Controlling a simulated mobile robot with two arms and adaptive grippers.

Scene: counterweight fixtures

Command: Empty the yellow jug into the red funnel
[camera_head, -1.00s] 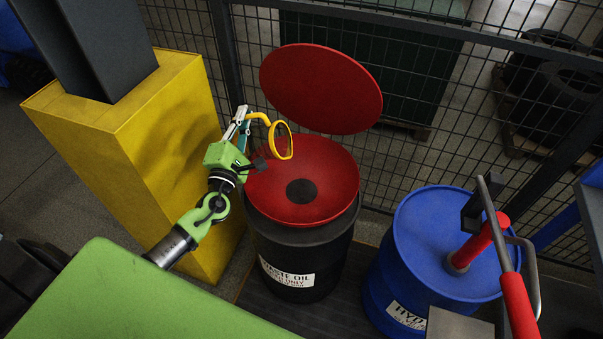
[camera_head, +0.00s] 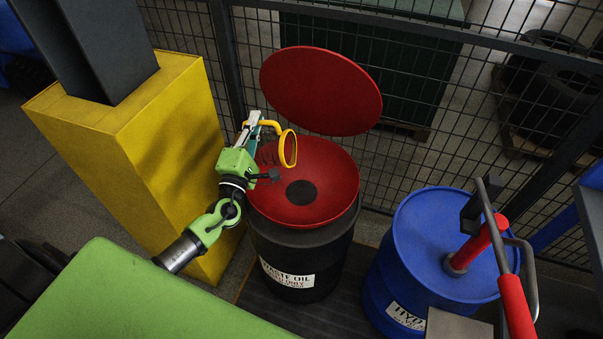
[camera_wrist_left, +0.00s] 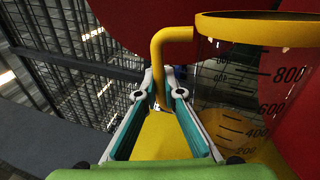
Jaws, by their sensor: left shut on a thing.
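The yellow jug (camera_head: 288,148) is a clear vessel with a yellow rim and handle. It is tilted well over above the left part of the red funnel (camera_head: 330,190), its mouth turned toward the right. My left gripper (camera_head: 254,123) is shut on its handle. In the left wrist view the jug (camera_wrist_left: 270,30) shows dark graduation marks, and the gripper fingers (camera_wrist_left: 164,92) close around the handle. I cannot tell how much liquid is in it, and no stream shows. The funnel is a wide dish with a dark centre. My right gripper is not in view.
The funnel sits on a black waste-oil drum (camera_head: 300,250), its round red lid (camera_head: 320,90) standing raised behind. A yellow pillar base (camera_head: 150,150) is close left of my arm. A blue drum (camera_head: 420,230) with a red-handled pump stands right. A mesh fence (camera_head: 450,110) runs behind.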

